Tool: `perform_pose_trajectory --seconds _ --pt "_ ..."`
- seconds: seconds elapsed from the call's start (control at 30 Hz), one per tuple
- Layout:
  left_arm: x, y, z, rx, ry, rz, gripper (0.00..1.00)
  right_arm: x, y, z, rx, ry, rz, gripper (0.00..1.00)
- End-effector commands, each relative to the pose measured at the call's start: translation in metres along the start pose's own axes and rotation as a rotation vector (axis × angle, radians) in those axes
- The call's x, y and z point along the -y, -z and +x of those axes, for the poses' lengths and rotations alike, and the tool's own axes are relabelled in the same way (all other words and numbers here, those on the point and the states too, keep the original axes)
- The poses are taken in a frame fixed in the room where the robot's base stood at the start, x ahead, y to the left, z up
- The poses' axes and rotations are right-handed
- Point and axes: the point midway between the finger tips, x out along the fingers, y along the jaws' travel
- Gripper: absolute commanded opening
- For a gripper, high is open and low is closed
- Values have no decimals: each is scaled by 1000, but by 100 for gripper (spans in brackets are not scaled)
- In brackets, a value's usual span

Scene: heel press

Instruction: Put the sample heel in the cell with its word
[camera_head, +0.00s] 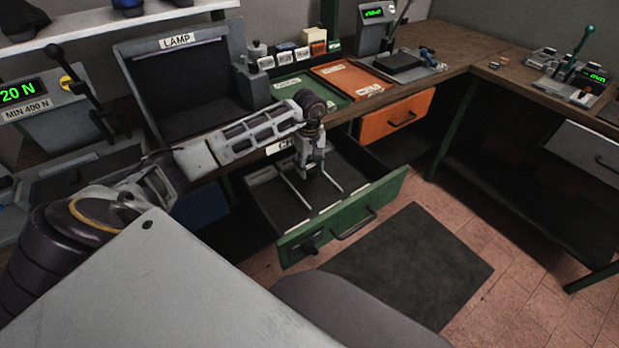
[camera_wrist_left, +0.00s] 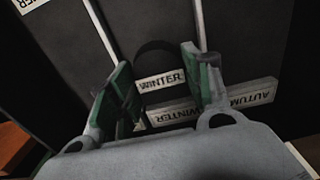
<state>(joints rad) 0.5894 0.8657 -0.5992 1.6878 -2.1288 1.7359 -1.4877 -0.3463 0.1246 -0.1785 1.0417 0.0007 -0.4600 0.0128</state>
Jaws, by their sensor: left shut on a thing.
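My left gripper (camera_head: 315,176) reaches down into the open green-fronted drawer (camera_head: 388,198), which pale dividers split into cells. In the left wrist view the gripper (camera_wrist_left: 160,92) is shut on a small dark heel (camera_wrist_left: 154,52) with a white WINTER tag (camera_wrist_left: 161,82). Behind the fingers, the drawer's label strip shows WINTER (camera_wrist_left: 188,116) and AUTUMN (camera_wrist_left: 251,96). The heel appears between two dividers, by the WINTER label. I cannot tell whether it touches the drawer floor. My right gripper is not in view.
A LAMP booth (camera_head: 180,85) stands on the bench behind my left arm. Green (camera_head: 311,91) and orange (camera_head: 352,80) trays lie to its right. An orange drawer (camera_head: 397,115) sits right of the open one. A dark mat (camera_head: 420,265) lies on the floor.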

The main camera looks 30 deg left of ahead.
Motion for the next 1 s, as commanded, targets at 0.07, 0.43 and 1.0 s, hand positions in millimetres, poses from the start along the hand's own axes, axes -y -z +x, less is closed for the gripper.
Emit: perform_pose_trajectory --seconds 0.07,0.43,1.0 --pt "0 0 10 1 0 -1 24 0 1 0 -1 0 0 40" --pt "0 0 18 -1 -1 -1 24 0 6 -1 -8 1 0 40" --pt "0 0 55 0 -1 -1 24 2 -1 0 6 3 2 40"
